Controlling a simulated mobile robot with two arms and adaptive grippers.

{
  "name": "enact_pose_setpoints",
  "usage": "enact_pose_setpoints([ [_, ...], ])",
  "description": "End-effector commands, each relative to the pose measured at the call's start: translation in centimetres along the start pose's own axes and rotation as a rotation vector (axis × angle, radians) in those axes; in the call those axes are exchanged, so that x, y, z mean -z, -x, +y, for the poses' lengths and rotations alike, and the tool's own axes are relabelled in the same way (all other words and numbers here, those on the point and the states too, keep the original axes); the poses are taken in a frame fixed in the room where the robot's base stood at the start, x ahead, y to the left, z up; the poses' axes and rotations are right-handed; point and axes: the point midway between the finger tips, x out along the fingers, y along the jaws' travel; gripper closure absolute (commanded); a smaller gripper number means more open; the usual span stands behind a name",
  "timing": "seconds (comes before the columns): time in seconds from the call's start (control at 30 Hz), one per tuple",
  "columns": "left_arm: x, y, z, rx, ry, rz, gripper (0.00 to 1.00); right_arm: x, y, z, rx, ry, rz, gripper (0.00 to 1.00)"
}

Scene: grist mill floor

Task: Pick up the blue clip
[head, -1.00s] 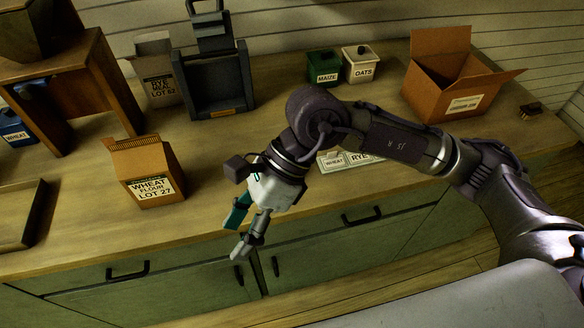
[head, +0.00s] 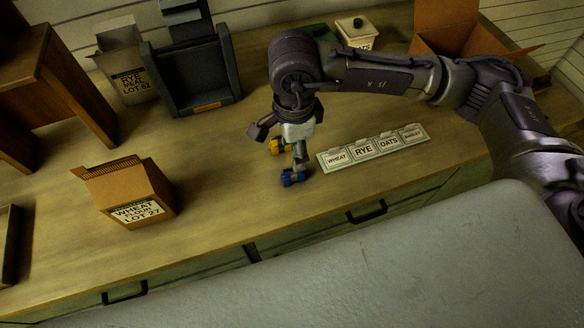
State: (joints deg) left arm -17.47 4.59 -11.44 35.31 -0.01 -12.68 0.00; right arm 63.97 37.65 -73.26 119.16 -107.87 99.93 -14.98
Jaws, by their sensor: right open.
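A small blue clip (head: 292,178) lies on the wooden bench top, left of the label strip. My right gripper (head: 290,160) points down just above it, with one finger reaching down close to the clip. Whether that finger touches the clip is hard to tell. The right gripper is open and nothing shows held in it. A small yellow clip-like piece (head: 276,147) is just behind the blue clip, by the gripper's other side, partly hidden. My left gripper is not in view.
A label strip (head: 373,148) lies right of the gripper. A wheat flour box (head: 128,193) stands at left, a grey stand (head: 197,75) and rye meal box (head: 121,60) behind. An oats canister (head: 357,33) and open carton (head: 450,33) are at the back. Bench between flour box and gripper is clear.

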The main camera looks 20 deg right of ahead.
Motion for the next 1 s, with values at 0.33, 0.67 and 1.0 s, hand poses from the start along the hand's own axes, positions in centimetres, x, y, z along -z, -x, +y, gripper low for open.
enact_pose_setpoints([
  [0.33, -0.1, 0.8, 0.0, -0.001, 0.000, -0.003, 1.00, 0.0, -3.9, 0.1, 0.000, 0.001, -0.001, 0.44],
  [0.67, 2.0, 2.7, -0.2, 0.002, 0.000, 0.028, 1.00, -0.1, -8.3, 0.2, -0.002, 0.000, 0.000, 0.44],
  [1.0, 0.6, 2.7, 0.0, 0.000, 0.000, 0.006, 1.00, -0.2, -9.0, 0.2, 0.001, 0.001, -0.002, 0.49],
])
